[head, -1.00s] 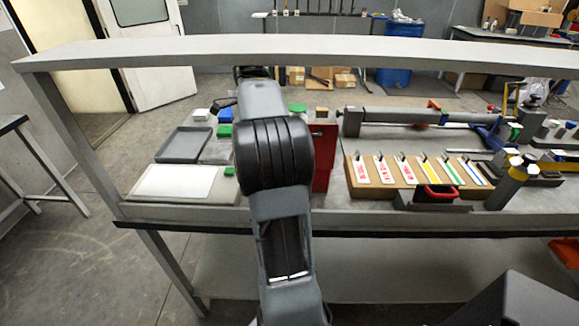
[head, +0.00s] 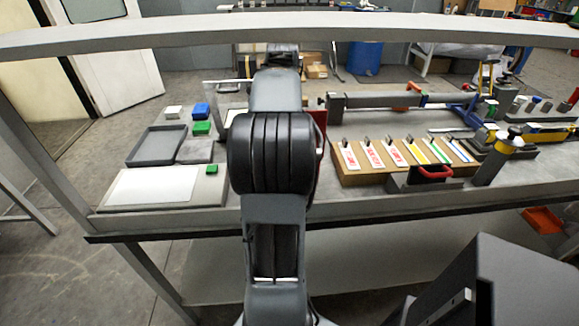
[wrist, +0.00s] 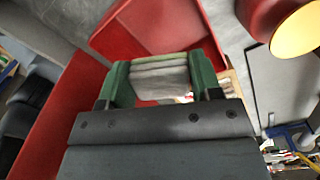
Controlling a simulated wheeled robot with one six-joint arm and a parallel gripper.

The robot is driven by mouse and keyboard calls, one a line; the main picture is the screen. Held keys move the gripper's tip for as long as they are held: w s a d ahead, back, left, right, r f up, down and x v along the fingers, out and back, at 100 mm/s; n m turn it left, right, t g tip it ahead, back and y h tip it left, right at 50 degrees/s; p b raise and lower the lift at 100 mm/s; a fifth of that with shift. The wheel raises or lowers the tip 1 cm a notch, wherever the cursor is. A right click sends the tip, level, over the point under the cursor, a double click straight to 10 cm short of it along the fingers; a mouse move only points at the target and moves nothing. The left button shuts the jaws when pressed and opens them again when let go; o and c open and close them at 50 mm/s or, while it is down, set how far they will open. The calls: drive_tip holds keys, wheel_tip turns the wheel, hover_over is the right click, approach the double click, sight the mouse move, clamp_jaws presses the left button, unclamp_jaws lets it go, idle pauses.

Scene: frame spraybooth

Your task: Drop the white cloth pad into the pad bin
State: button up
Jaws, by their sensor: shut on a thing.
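In the wrist view, my gripper (wrist: 160,80) has green fingertips and is shut on the white cloth pad (wrist: 159,72), a greyish-white, layered piece. The pad sits between the two fingers. Beyond and around it show the red walls of the pad bin (wrist: 62,118); the pad appears over the bin's opening, and its height above the bottom is hard to tell. In the head view, a strip of red bin (head: 320,122) shows just right of my arm, mostly hidden behind it. My gripper and the held pad are hidden by the arm there.
A beam (head: 400,27) crosses above the bench. Left on the bench are a dark tray (head: 150,158), a white sheet (head: 150,187) and small green, blue and white blocks. Right is a board of labelled tags (head: 345,178). A red round thing (wrist: 275,22) is near my gripper.

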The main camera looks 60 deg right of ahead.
wheel_tip(320, 180, down, 4)
drive_tip(key=b, duration=0.3)
drive_tip(key=shift+r, duration=0.1)
drive_tip(key=o, duration=1)
drive_tip(key=shift+r, duration=0.15)
wheel_tip(320, 180, up, 7)
drive_tip(key=shift+r+p, duration=0.15)
drive_tip(key=shift+p, duration=0.85)
